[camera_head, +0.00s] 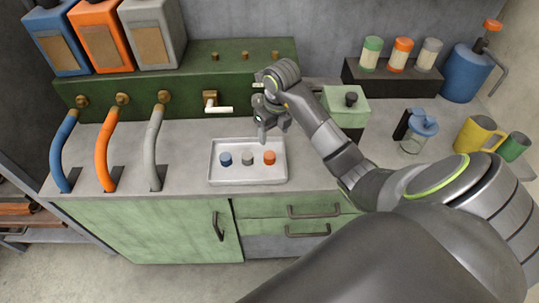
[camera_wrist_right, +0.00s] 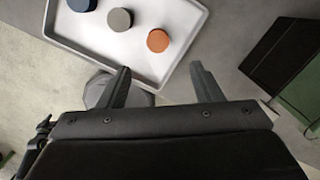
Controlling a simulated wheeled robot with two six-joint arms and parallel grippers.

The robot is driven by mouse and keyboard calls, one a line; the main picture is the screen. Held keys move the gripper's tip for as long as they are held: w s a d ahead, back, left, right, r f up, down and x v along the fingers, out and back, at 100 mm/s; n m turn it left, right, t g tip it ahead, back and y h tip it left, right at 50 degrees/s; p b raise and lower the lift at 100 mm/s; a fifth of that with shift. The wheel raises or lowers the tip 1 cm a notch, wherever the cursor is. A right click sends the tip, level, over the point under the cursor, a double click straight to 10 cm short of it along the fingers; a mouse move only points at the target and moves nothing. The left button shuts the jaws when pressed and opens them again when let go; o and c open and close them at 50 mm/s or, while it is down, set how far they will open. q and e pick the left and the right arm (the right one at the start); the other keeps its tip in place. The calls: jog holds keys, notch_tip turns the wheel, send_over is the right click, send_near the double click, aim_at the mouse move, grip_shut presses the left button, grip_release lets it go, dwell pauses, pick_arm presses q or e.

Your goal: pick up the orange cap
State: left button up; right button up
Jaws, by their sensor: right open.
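The orange cap (camera_head: 269,158) sits at the right end of a row of three caps on a white tray (camera_head: 219,179). A grey cap (camera_head: 247,159) is in the middle and a blue cap (camera_head: 225,159) is at the left. My right gripper (camera_head: 263,136) is above the tray's back edge, near the orange cap and apart from it. In the right wrist view the orange cap (camera_wrist_right: 158,40) lies beyond my open, empty fingers (camera_wrist_right: 160,85). The grey cap (camera_wrist_right: 119,19) and part of the blue cap also show there. My left gripper is not in view.
Blue, orange and grey hoses (camera_head: 107,150) stand left of the tray. A white-handled tap (camera_head: 216,107) is behind it. The counter in front of the tray is narrow.

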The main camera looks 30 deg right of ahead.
jog(key=b, duration=0.6)
send_over(270, 155)
jog(key=shift+s+d+f, duration=0.1)
jog(key=shift+s+f, duration=0.1)
jog(key=shift+f, duration=1.3)
jog(key=shift+s+d+f, duration=0.1)
jog(key=shift+s+f, duration=0.05)
jog(key=shift+f, duration=1.35)
jog(key=shift+a+f+b, duration=0.15)
jog(key=shift+f+b, duration=0.35)
jog(key=shift+f, duration=0.3)
jog(key=shift+w+a+f+p, duration=0.15)
jog(key=shift+f+p, duration=0.2)
jog(key=shift+f, duration=0.2)
jog(key=shift+w+d+f+p, duration=0.1)
jog(key=shift+f+p, duration=0.25)
jog(key=shift+f, duration=0.2)
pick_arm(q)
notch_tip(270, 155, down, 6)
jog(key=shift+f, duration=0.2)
pick_arm(e)
jog(key=shift+f, duration=0.4)
